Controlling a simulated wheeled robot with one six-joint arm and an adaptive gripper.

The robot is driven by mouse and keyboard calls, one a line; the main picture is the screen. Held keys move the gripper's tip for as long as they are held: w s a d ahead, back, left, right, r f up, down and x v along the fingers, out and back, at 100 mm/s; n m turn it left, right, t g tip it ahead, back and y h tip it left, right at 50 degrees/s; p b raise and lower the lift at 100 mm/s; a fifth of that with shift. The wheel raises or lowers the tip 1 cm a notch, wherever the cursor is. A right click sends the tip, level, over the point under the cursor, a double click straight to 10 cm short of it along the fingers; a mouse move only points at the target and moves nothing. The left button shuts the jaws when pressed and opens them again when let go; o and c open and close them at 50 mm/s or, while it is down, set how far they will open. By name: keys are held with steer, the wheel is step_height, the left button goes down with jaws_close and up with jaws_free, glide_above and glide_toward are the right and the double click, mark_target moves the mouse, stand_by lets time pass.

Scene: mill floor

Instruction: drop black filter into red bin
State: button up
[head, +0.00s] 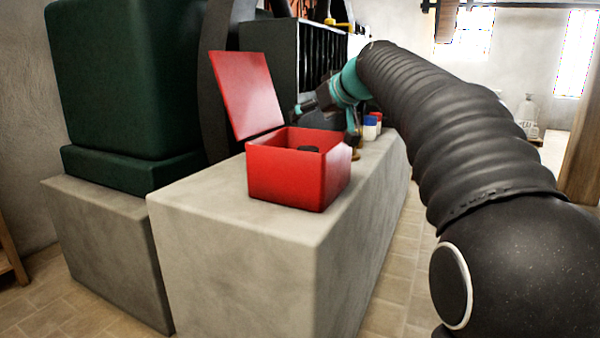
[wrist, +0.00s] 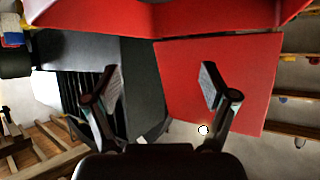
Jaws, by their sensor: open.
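The red bin (head: 285,175) stands on a pale stone block, its red lid (head: 246,95) swung open and leaning back. A small dark round thing (head: 309,149), which looks like the black filter, shows inside the bin, partly hidden by the front wall. My gripper (head: 303,108) is above and behind the bin's far right side, beside the lid. In the wrist view my gripper (wrist: 158,78) is open with nothing between its fingers. There the lid (wrist: 220,100) lies beyond the right finger, and the bin's red wall (wrist: 190,14) crosses the top.
The stone block (head: 235,240) has bare room in front of the bin. A blue, white and red item (head: 371,128) stands behind the bin. A large dark green machine (head: 125,85) stands to the left, and a black slatted cabinet (head: 268,62) is behind the lid.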

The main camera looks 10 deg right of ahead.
steer(key=v, duration=1)
steer(key=s+a+f+m+g+h+p, duration=0.2)
steer(key=s+f+g+p, duration=0.1)
steer(key=s+f, duration=1)
steer(key=s+a+f+m+g+h+p, duration=0.1)
steer(key=s+f+p, duration=0.4)
steer(key=s+f, duration=0.9)
steer(key=s+m+g+h, duration=0.1)
steer(key=s, duration=0.2)
steer(key=shift+a+f+g+h+p, duration=0.3)
steer(key=shift+a+f+g, duration=0.05)
steer(key=shift+a+g, duration=0.05)
steer(key=shift+s, duration=0.1)
steer(key=shift+c, duration=0.2)
